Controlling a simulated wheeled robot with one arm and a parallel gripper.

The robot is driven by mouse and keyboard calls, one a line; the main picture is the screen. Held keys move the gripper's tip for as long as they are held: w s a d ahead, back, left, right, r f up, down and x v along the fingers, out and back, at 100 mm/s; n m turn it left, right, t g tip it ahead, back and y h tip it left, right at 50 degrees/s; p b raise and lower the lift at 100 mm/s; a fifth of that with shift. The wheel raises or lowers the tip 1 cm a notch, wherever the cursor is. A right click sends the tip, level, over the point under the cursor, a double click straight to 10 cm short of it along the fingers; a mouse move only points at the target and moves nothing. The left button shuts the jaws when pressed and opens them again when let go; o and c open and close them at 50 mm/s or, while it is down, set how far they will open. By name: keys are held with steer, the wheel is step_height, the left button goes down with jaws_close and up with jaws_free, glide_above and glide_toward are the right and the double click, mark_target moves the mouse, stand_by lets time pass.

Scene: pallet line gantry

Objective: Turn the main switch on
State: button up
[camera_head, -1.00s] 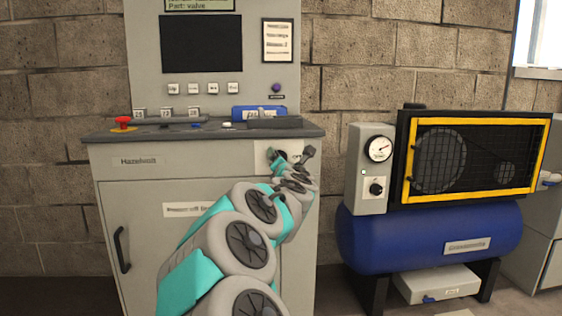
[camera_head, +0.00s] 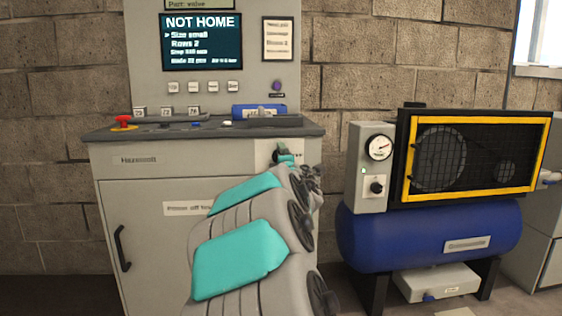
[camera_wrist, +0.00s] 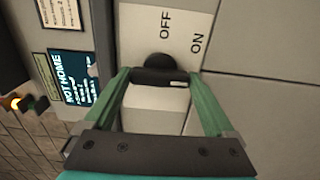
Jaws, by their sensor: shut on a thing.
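The main switch has a black handle (camera_wrist: 165,77) on a white plate (camera_wrist: 137,35) marked OFF and ON, on the front of the grey cabinet (camera_head: 150,235). In the wrist view, my gripper (camera_wrist: 165,73) has its green fingers at either end of the handle and is shut on it. A small white mark shows near the handle's right end. In the head view, my gripper (camera_head: 285,157) is at the plate (camera_head: 262,153), and my arm hides part of the cabinet front. The cabinet's screen (camera_head: 202,41) is lit and reads NOT HOME.
A blue compressor tank (camera_head: 400,239), with a gauge (camera_head: 379,148) and a yellow-framed guard (camera_head: 480,198), stands close on the right. A brick wall is behind.

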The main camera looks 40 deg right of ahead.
steer(key=shift+m, duration=0.3)
steer(key=o, duration=1.1)
steer(key=shift+c, duration=0.2)
steer(key=shift+s, duration=0.1)
steer(key=v, duration=0.7)
steer(key=shift+s, duration=0.3)
steer(key=shift+a, duration=0.15)
